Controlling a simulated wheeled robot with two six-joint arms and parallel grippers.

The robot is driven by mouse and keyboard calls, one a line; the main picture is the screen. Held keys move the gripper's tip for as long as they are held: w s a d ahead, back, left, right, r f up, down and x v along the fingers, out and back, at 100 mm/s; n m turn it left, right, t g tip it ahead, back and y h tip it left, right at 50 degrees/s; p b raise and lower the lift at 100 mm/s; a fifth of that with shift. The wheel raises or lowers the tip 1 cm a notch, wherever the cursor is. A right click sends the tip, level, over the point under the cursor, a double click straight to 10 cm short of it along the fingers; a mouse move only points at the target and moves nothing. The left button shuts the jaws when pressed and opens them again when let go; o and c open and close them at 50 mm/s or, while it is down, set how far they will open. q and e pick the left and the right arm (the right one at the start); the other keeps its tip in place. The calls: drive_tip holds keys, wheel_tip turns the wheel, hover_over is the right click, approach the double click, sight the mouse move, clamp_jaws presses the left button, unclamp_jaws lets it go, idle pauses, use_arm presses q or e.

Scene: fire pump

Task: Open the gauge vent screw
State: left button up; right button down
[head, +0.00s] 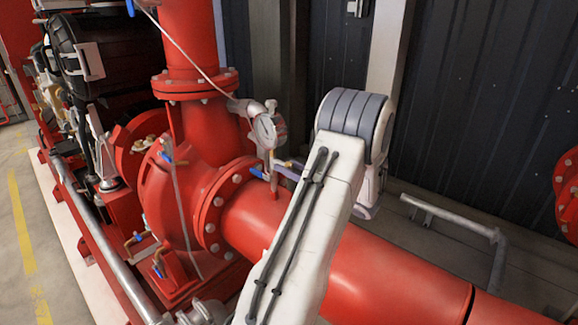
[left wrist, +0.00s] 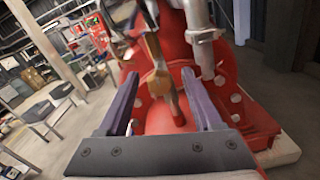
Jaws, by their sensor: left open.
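The round pressure gauge (head: 267,130) stands on a thin fitting above the red discharge pipe. The gauge is cut off or blurred there. My right gripper is not in view.
The red pump casing (head: 165,195) is left of the gauge and the large red pipe (head: 390,275) runs to the lower right. A thin tube (head: 185,45) leads down to the gauge area. A grey metal rail (head: 450,220) stands near the dark wall.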

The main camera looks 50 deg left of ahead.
use_arm(q)
drive_tip(key=shift+a, duration=0.4)
clamp_jaws()
